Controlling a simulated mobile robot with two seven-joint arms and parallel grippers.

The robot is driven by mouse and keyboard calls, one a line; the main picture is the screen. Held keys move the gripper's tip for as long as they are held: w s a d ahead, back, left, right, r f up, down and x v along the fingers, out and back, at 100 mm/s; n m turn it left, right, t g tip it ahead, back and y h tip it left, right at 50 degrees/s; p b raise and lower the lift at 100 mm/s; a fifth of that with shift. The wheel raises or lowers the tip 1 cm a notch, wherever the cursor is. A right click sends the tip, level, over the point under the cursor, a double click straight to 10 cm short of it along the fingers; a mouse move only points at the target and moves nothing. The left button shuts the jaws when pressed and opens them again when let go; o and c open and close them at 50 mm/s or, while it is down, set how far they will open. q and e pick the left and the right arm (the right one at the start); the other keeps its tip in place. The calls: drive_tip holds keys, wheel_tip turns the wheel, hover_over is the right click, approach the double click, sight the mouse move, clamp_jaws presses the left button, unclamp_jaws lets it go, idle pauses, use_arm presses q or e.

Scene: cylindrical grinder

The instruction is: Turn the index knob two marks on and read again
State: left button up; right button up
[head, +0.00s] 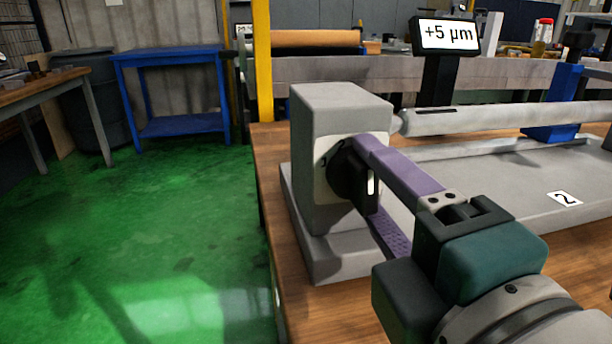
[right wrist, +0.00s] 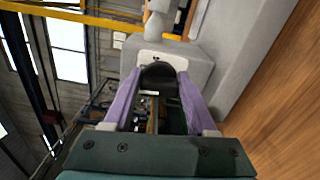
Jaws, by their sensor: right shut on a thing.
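The black index knob (head: 347,176) sits on the front face of the grey headstock (head: 340,110), over a pale dial plate with dark marks, partly hidden by my fingers. It also shows in the right wrist view (right wrist: 159,77) between the fingers. My right gripper (head: 372,180) has purple fingers, one on each side of the knob, and is shut on it. A white line shows on the knob. The display (head: 447,36) reads "+5 µm". A long grey cylinder (head: 500,118) runs right from the headstock. My left gripper is out of view.
The grinder stands on a wooden bench (head: 265,180). A label "2" (head: 565,198) lies on the grey bed. A blue block (head: 550,132) stands at the right. The green floor (head: 150,230) is clear at left, with a blue table (head: 175,55) behind.

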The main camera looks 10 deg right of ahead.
drive_tip(key=m+b, duration=0.1)
drive_tip(key=m, duration=0.2)
drive_tip(key=shift+f, duration=0.2)
drive_tip(key=shift+m+b, duration=0.35)
drive_tip(key=shift+m, duration=0.95)
drive_tip(key=o, duration=1.3)
drive_tip(key=shift+r, duration=0.1)
